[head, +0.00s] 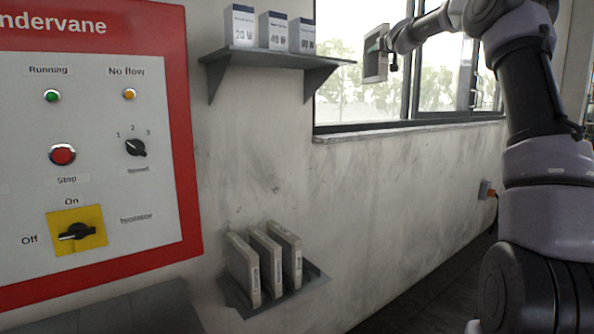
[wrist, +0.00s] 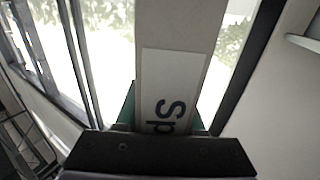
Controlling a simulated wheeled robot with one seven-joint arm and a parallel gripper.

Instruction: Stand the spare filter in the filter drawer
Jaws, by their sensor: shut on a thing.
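The spare filter (head: 375,54) is a flat pale-framed panel with a greenish face, held upright in front of the window in the head view. My gripper (head: 390,62) is shut on it, high and well clear of any surface. In the wrist view the filter (wrist: 180,60) shows edge-on, with a white label reading "Sp"; green shows at both sides of it. The dark gripper body covers its lower part. I see nothing that I can clearly tell as the filter drawer.
A wall rack (head: 313,282) low in the middle holds three similar panels standing upright (head: 268,262). A grey shelf (head: 270,59) above carries three small boxes. A red-edged control panel (head: 90,140) fills the left. The wall between rack and window is clear.

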